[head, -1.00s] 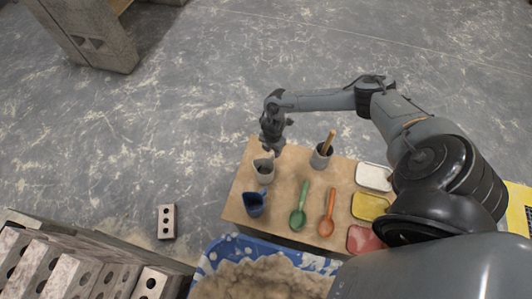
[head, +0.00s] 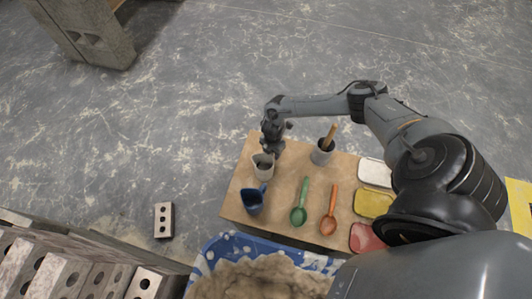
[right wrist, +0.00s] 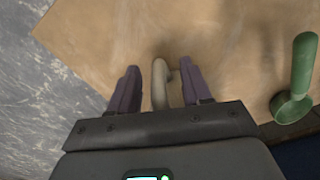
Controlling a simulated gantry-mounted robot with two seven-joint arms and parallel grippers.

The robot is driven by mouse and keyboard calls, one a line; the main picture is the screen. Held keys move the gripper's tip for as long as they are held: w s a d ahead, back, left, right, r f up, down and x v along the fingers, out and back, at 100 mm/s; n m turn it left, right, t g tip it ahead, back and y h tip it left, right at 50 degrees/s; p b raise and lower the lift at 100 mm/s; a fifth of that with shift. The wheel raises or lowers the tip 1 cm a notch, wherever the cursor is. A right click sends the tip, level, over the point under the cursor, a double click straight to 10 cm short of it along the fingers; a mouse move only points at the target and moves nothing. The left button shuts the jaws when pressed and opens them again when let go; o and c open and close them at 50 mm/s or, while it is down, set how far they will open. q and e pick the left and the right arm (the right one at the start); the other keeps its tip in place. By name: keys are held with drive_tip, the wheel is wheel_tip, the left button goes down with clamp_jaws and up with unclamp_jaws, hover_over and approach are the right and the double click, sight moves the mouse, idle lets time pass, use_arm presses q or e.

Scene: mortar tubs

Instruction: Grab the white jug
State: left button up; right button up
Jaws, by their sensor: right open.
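The white jug (head: 263,169), greyish white, stands upright at the left of the wooden board, behind a blue jug (head: 253,201). My right gripper (head: 270,152) is just behind the white jug in the head view, pointing down close to its rim. In the right wrist view its two dark fingers (right wrist: 160,88) are apart, and a pale curved piece, apparently the jug's handle (right wrist: 159,84), shows between them. I cannot tell whether the fingers touch it. Most of the jug is hidden in that view. My left gripper is not in view.
The wooden board (head: 285,172) also holds a grey cup (head: 320,155) with a wooden handle, a green spoon (head: 299,212), an orange spoon (head: 329,222) and white, yellow and red tubs. A blue mortar tub (head: 209,262) stands in front. Concrete blocks lie at left.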

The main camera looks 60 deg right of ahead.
drive_tip(key=shift+c, duration=0.4)
clamp_jaws()
drive_tip(key=shift+r, duration=0.25)
